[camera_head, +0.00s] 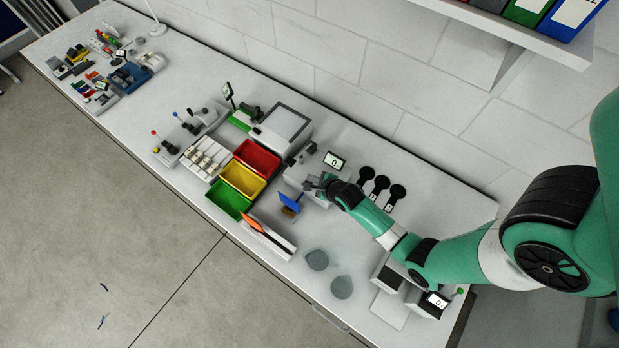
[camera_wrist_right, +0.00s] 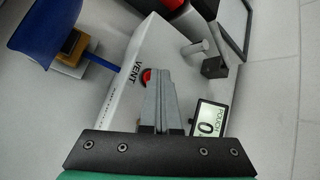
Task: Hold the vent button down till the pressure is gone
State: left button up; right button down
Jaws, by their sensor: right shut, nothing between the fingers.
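A pale grey box (camera_wrist_right: 172,55) carries the word VENT beside a red vent button (camera_wrist_right: 146,76) with a dark surround. A small display (camera_wrist_right: 208,120) reads POUCH and 0; it also shows in the head view (camera_head: 334,162). My right gripper (camera_wrist_right: 157,72) is shut and empty, its fingertips at the button and partly covering it. I cannot tell whether they touch or press it. In the head view my right gripper (camera_head: 315,184) is over the box, hiding the button. My left gripper is not in view.
A blue piece (camera_head: 290,201) on a small stand is beside the box. Red (camera_head: 257,158), yellow (camera_head: 243,179) and green (camera_head: 229,200) bins stand to the left. Several black round-headed tools (camera_head: 381,186) lie behind my right arm. A second display (camera_head: 437,300) reads 0.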

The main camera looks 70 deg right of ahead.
jog(key=shift+r+p, duration=0.75)
jog(key=shift+r, duration=0.1)
notch_tip(320, 180, up, 5)
jog(key=p, duration=0.4)
jog(key=shift+p, duration=0.3)
jog(key=shift+a, duration=0.1)
